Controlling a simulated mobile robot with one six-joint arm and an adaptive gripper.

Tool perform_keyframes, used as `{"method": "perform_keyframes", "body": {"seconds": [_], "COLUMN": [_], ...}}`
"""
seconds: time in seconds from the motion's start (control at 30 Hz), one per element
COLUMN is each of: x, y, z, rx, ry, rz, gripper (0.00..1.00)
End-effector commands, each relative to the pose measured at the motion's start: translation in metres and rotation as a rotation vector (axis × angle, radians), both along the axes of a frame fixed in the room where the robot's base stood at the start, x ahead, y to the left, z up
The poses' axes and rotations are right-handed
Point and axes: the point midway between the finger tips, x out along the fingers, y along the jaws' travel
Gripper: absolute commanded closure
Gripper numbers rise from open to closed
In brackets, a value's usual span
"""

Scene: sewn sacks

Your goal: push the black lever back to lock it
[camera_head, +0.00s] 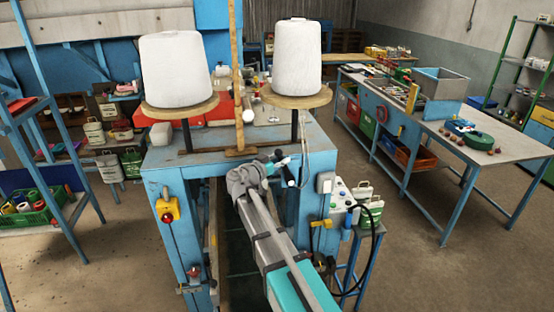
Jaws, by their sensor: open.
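My grey and teal arm reaches from the bottom of the head view to the front edge of a blue machine table (190,158). My gripper (287,168) is at the arm's far end, just in front of the tabletop, small in the picture and open. Small dark parts show around it, and I cannot tell a black lever apart from them for sure. Any lever there is partly hidden by my wrist. Nothing is seen held in the gripper.
Two white thread cones (175,70) (292,60) stand on round wooden plates above the table, with a wooden upright (237,75) between them. A control box (355,210) with a black hose is at the right. A workbench (500,155) stands further right.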

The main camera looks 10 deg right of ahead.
Motion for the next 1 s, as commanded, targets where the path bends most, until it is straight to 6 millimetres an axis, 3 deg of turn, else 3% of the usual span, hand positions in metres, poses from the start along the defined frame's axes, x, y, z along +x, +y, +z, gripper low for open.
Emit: {"method": "perform_keyframes", "body": {"seconds": [0.4, 0.77, 1.0], "x": [0.003, 0.003, 0.0031], "y": [-0.0045, -0.0045, -0.0042], "z": [0.0, 0.0, 0.0002], "rx": [0.0, 0.0, 0.0], "ry": [0.0, 0.0, 0.0], "rz": [0.0, 0.0, 0.0], "gripper": [0.35, 1.0, 1.0]}}
